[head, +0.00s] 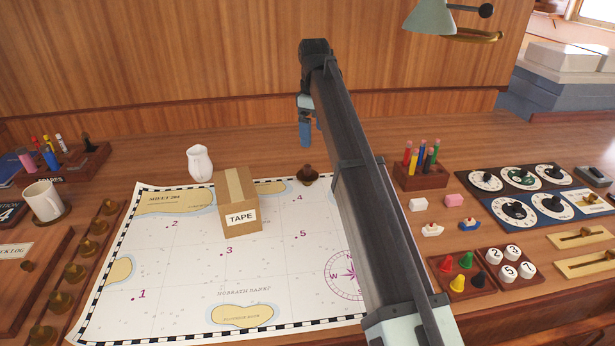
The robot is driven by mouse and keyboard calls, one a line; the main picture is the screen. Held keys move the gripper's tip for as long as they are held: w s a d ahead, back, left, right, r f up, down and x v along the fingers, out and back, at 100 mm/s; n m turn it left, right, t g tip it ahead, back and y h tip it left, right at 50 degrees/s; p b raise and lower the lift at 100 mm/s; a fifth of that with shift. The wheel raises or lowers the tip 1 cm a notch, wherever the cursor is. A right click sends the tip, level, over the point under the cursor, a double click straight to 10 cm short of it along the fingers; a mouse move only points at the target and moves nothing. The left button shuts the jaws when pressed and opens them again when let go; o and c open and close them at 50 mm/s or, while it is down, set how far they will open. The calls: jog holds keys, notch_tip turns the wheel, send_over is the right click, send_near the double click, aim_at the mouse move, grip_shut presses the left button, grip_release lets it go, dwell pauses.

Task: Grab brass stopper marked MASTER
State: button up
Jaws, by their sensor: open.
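Several brass stoppers (87,247) stand in a slanting row along a wooden strip at the left of the chart. Any lettering on them is too small to read, so I cannot tell which is marked MASTER. A darker brown knob-shaped piece (307,175) stands alone near the chart's back edge, with no readable mark. My gripper (306,135) hangs above the back of the desk, its blue fingertips pointing down. It is open and empty, beyond and above the dark piece and well to the right of the stopper row. My arm hides the chart's right part.
A cardboard box labelled TAPE (240,203) stands on the chart (190,290). A white jug (200,163) is behind it, a mug (43,201) at left. A pen block (420,176), erasers, toy boats, pegs and dial panels (520,178) fill the right. A lamp (430,17) hangs at upper right.

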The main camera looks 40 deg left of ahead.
aim_at(308, 165)
jog(key=f, duration=0.2)
jog(key=s+f, duration=0.1)
jog(key=f, duration=0.5)
jog(key=shift+s+a+f, duration=0.1)
jog(key=shift+s+a, duration=0.05)
jog(key=shift+a, duration=0.2)
jog(key=shift+a+f, duration=0.15)
jog(key=shift+f, duration=2.65)
jog(key=c, duration=1.2)
